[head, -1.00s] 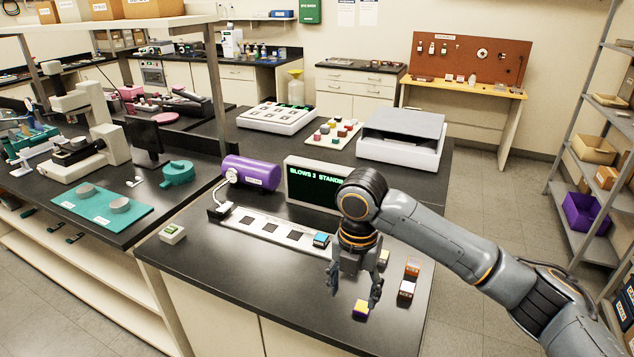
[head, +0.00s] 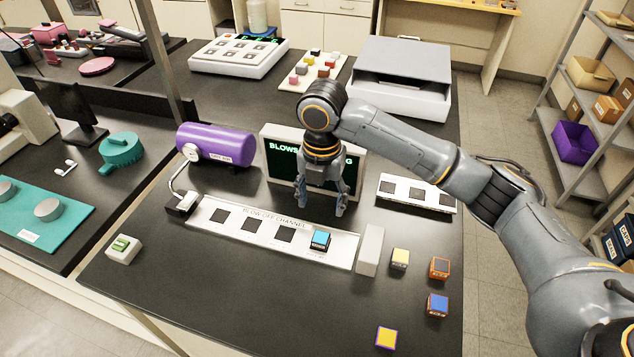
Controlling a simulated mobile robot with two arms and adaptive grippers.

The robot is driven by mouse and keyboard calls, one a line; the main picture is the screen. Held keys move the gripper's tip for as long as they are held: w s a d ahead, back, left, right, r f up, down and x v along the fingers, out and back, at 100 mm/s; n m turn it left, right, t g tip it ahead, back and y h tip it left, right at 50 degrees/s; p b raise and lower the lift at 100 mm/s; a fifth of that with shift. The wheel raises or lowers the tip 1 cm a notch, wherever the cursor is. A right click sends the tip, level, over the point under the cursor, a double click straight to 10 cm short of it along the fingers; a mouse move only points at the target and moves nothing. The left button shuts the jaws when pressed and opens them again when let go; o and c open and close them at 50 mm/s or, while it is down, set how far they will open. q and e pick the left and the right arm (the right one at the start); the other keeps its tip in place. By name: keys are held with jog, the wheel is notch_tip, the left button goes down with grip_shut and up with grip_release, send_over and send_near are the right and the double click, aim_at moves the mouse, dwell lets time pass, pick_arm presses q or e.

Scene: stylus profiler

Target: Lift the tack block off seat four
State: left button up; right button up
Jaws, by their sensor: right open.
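A blue-topped block (head: 320,240) sits on the rightmost dark seat of the white blow-off channel strip (head: 205,228). I take it as the tack block on seat four; its label is too small to read. The other three seats look empty. My right gripper (head: 321,210) is open and empty, pointing down. In the picture its fingers are just above the block, in front of the display; they look apart from the block. Its exact height is hard to tell. My left gripper is not in view.
A display (head: 269,180) stands behind the channel, partly hidden by my arm. A white upright piece (head: 370,250) stands at the channel's right end. Loose blocks, including a yellow-and-purple one (head: 386,338), lie to the right. A purple cylinder (head: 215,144) is at back left.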

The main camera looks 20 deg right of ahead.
aim_at(321, 237)
notch_tip(321, 237, down, 5)
jog(key=shift+s+p, duration=0.15)
jog(key=shift+p, duration=0.35)
jog(key=f, duration=0.3)
jog(key=f+p, duration=0.1)
jog(key=f, duration=0.1)
jog(key=shift+w+f, duration=0.2)
jog(key=shift+f, duration=1)
jog(key=c, duration=1.1)
jog(key=o, duration=0.5)
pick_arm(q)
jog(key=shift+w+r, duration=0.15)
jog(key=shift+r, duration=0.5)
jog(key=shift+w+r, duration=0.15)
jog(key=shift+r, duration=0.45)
pick_arm(e)
grip_shut()
